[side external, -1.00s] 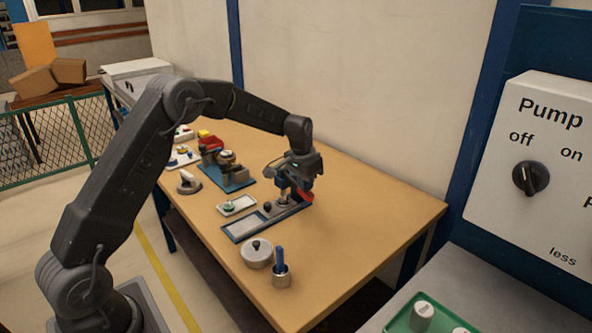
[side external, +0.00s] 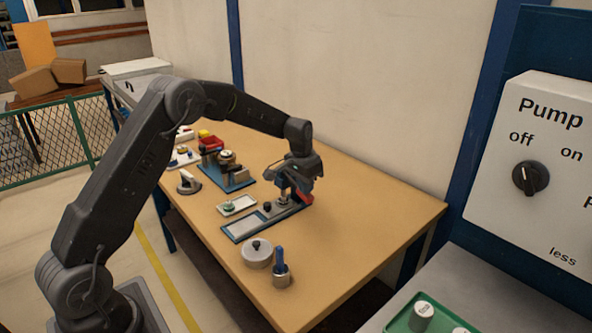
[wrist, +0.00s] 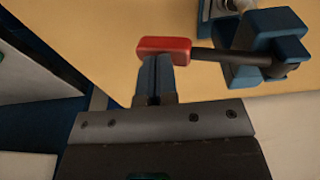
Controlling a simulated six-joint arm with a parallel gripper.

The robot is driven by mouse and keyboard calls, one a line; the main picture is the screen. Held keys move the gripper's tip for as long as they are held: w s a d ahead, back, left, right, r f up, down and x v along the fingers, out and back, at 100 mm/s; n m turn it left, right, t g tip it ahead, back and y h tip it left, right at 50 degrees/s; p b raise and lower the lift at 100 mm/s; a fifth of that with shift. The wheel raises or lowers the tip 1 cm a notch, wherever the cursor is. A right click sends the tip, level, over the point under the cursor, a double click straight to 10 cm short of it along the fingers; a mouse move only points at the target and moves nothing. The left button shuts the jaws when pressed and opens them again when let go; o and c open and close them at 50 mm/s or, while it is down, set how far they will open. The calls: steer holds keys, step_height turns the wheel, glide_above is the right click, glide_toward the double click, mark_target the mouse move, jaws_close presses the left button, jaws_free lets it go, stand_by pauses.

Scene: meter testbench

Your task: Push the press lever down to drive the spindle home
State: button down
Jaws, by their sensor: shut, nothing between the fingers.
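The press stands on the wooden bench with a blue head (wrist: 268,45). Its lever is a dark rod (wrist: 222,58) ending in a red grip (wrist: 163,48); the red grip (side external: 306,197) also shows in the side view, beside my gripper. My gripper (wrist: 158,60) is shut and empty. Its fingertips overlap the red grip in the wrist view and appear to be against it; exact contact is hard to tell. In the side view my gripper (side external: 297,184) is over the press and hides much of it. The spindle cannot be clearly made out.
A white tray with a green part (side external: 237,205) lies left of the press. A round lidded pot (side external: 257,253) and a metal cup with a blue tool (side external: 281,272) stand at the front. A blue-based fixture (side external: 227,172) is behind. The bench's right side is clear.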

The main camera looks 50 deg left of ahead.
step_height(320, 180, up, 13)
stand_by(1.3)
steer(key=s+d+r+t, duration=0.1)
steer(key=s+d+r, duration=0.4)
steer(key=s, duration=0.4)
steer(key=s+d+r+t, duration=0.1)
steer(key=s+d+r, duration=0.35)
steer(key=s, duration=0.35)
steer(key=s+d+f+t, duration=0.1)
steer(key=s+d+f, duration=0.1)
steer(key=s, duration=0.7)
steer(key=s+d+f+t, duration=0.1)
steer(key=s+f, duration=0.2)
steer(key=s, duration=0.5)
steer(key=shift+s+d, duration=0.35)
steer(key=shift+d, duration=0.05)
